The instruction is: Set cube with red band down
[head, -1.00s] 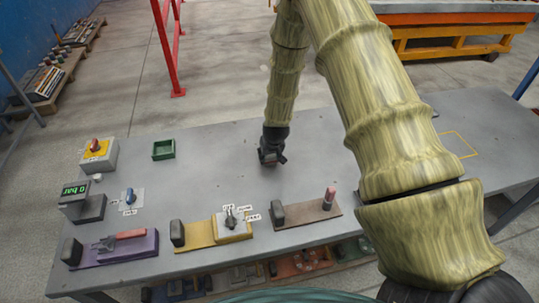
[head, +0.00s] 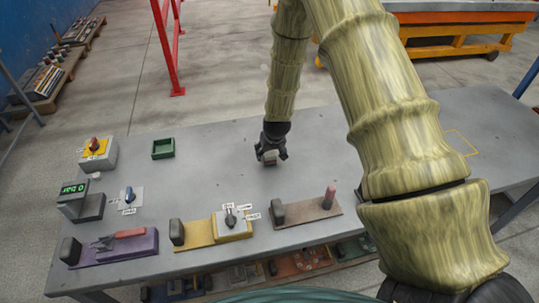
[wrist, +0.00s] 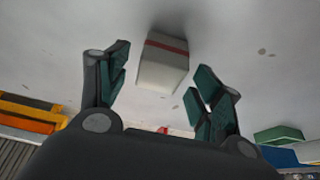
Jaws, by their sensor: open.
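The cube with the red band (wrist: 160,70) is pale cream with a red stripe near one edge. In the wrist view it sits against the grey table surface, between my fingers, with a gap on each side. My gripper (wrist: 160,85) is open, its dark green finger pads apart from the cube. In the head view my gripper (head: 271,155) is low over the middle of the grey table (head: 210,185), with a small pale face of the cube showing between its fingers. The cube's underside is hidden.
A green tray (head: 163,149) stands to the left. A yellow box with a red knob (head: 95,152), a pressure display (head: 75,196) and a blue-handled valve (head: 129,196) are at the far left. Purple, yellow and brown fixture boards line the front edge. A yellow outline (head: 460,143) marks the right side.

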